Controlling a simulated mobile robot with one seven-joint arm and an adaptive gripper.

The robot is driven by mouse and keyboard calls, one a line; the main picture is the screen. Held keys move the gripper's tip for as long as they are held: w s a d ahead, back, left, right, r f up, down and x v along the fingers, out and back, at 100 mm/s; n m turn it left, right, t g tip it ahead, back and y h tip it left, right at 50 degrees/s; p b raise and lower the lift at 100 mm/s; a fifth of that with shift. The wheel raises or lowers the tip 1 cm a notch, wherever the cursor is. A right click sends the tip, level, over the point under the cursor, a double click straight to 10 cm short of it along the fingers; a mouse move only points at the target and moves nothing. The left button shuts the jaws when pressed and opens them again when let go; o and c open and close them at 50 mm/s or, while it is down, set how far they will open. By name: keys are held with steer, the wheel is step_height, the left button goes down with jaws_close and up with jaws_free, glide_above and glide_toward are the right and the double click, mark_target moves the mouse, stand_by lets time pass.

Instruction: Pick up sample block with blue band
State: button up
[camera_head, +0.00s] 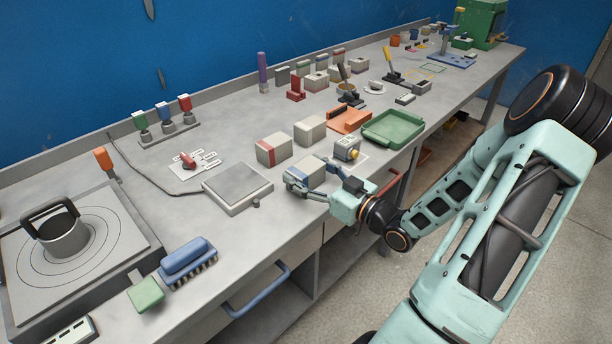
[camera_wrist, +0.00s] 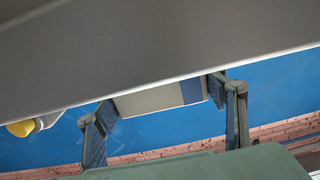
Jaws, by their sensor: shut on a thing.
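The sample block with the blue band (camera_head: 311,167) is a pale grey box on the workbench, near its front edge. Its blue band (camera_wrist: 192,91) shows at one end in the wrist view, where the block (camera_wrist: 155,99) spans the room between the two fingers. My gripper (camera_head: 301,188) is at the block's near side in the head view and shut on it; in the wrist view the gripper (camera_wrist: 163,112) has one finger at each end of the block. Part of the block is hidden by the gripper. I cannot tell whether it is clear of the bench.
A red-banded block (camera_head: 273,150) and a plain block (camera_head: 310,130) stand behind. A device with a yellow knob (camera_head: 347,148) is close on the right. A grey scale plate (camera_head: 238,187) lies left, and a green tray (camera_head: 394,128) lies right.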

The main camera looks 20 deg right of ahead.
steer(key=shift+c, duration=1)
steer(key=shift+r, duration=0.1)
steer(key=shift+r, duration=0.8)
steer(key=s+r+p, duration=1)
steer(key=s+r, duration=0.1)
steer(key=s, duration=0.2)
steer(key=shift+s+d+r, duration=0.25)
steer(key=shift+s, duration=0.15)
